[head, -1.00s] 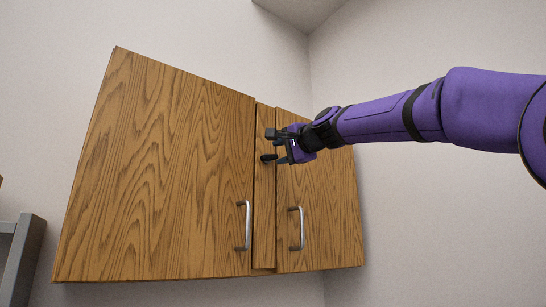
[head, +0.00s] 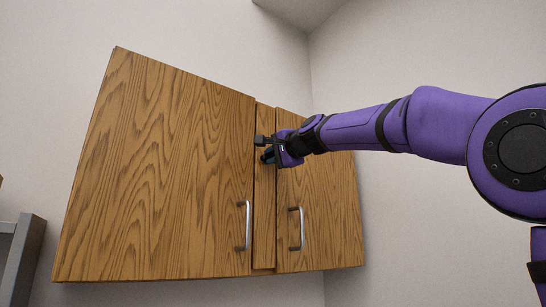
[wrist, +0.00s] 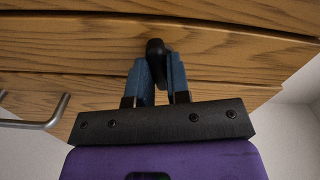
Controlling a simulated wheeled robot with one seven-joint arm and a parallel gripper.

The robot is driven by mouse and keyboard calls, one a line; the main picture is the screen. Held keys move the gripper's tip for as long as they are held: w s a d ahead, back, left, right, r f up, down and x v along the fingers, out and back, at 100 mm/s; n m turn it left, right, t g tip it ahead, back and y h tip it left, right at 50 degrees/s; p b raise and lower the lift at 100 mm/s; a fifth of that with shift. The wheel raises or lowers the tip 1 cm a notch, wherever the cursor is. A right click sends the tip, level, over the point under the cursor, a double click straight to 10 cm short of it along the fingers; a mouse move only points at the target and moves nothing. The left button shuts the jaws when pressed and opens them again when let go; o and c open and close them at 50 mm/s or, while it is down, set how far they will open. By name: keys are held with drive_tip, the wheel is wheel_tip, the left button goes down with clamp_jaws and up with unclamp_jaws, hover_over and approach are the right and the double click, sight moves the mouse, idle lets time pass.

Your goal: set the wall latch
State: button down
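The wall latch is a dark knob-like handle on the narrow middle strip of the wooden wall cabinet (head: 160,190). In the wrist view the latch (wrist: 156,50) stands out between the tips of my two blue fingers, its upper end showing beyond them. My gripper (head: 265,147) is at the latch in the head view and hides most of it. In the wrist view my gripper (wrist: 160,72) has its fingers close together, one on each side of the latch, and appears shut on it.
Two metal door handles, the left (head: 247,226) and the right (head: 297,229), hang below my gripper. One handle (wrist: 45,118) also shows at the left of the wrist view. A grey frame (head: 22,258) stands at lower left. The wall at right is bare.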

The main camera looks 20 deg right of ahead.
drive_tip(key=shift+m, duration=1.7)
drive_tip(key=c, duration=1.1)
unclamp_jaws()
drive_tip(key=v, duration=1)
drive_tip(key=shift+s+d, duration=0.15)
drive_tip(key=shift+s, duration=0.2)
